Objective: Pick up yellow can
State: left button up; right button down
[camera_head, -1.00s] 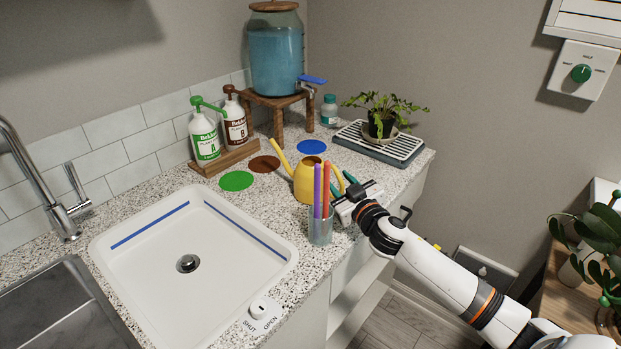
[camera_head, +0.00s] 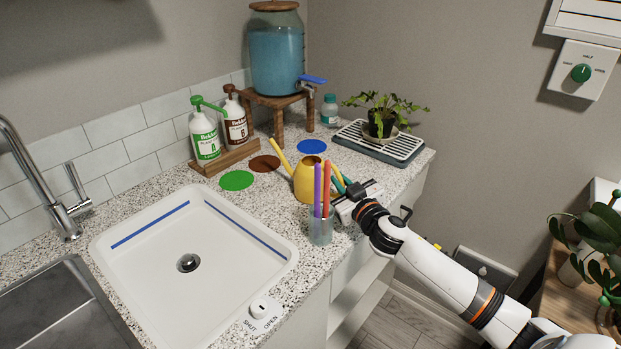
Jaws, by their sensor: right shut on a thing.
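The yellow can (camera_head: 305,182), a small watering can with a long spout pointing up and left, stands on the speckled counter between the coloured discs and the pen glass. My right gripper (camera_head: 343,187) reaches in from the right at the can's handle side and is shut on the can. The fingertips and the handle are partly hidden behind the pens. My left gripper is not in view.
A glass of coloured pens (camera_head: 320,229) stands right in front of the can and gripper. Behind are a blue disc (camera_head: 312,146), a plant on a drip tray (camera_head: 410,150), and a dispenser (camera_head: 276,62). The white sink (camera_head: 250,270) lies front left.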

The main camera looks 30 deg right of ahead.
jog(key=shift+f, duration=0.15)
dwell(0.7)
notch_tip(320, 180, up, 18)
jog(key=p, duration=0.1)
jog(key=shift+p, duration=0.4)
